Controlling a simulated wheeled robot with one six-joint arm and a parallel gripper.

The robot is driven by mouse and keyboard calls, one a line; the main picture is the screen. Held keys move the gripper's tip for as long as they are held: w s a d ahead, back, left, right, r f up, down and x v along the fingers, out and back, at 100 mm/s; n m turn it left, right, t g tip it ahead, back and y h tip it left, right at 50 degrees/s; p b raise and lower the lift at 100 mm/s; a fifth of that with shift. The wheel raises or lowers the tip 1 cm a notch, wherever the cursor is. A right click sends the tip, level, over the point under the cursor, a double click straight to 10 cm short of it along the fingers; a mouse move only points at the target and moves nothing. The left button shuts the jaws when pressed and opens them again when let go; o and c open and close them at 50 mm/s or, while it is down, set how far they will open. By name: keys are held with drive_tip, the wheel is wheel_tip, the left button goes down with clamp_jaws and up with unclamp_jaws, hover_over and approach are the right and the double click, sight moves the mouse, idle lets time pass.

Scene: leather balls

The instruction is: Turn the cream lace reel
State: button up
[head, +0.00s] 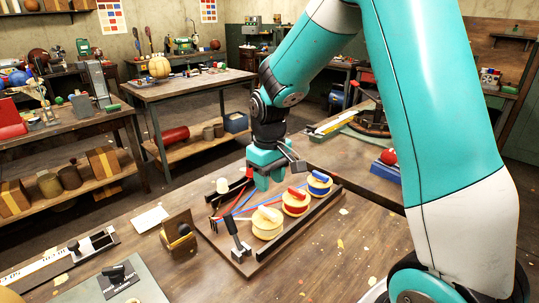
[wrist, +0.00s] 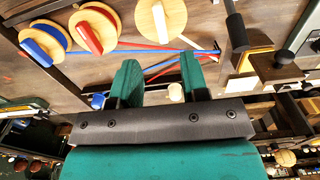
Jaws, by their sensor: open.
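The cream lace reel (head: 267,224) is a pale wooden disc with a cream grip bar on top, at the near end of a row of three reels on a wooden board. It also shows at the top of the wrist view (wrist: 152,30). My gripper (head: 268,184) is above the board, behind the cream reel, with its green fingers apart and nothing held. In the wrist view (wrist: 160,77) the fingertips are apart from the reel. The red reel (head: 295,202) and blue reel (head: 319,183) stand further along the row.
Red and blue laces (head: 236,203) run across the board (head: 262,259) left of the reels. A black-handled lever (head: 236,236) stands close to the cream reel. A dark rail (head: 301,229) runs along the reels' right side. A wooden block device (head: 179,237) is further left.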

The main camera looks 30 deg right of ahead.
wheel_tip(320, 180, up, 8)
drive_tip(key=shift+f, duration=0.25)
idle(0.4)
drive_tip(key=s+a+r+n+y, duration=0.1)
drive_tip(key=s+a+n+y, duration=0.1)
drive_tip(key=s+a, duration=0.6)
drive_tip(key=s+a+r+n+y, duration=0.1)
drive_tip(key=s+a+n+y, duration=0.1)
drive_tip(key=s+a, duration=0.7)
drive_tip(key=s+n, duration=0.1)
drive_tip(key=s, duration=0.4)
drive_tip(key=shift+s+a+r, duration=0.15)
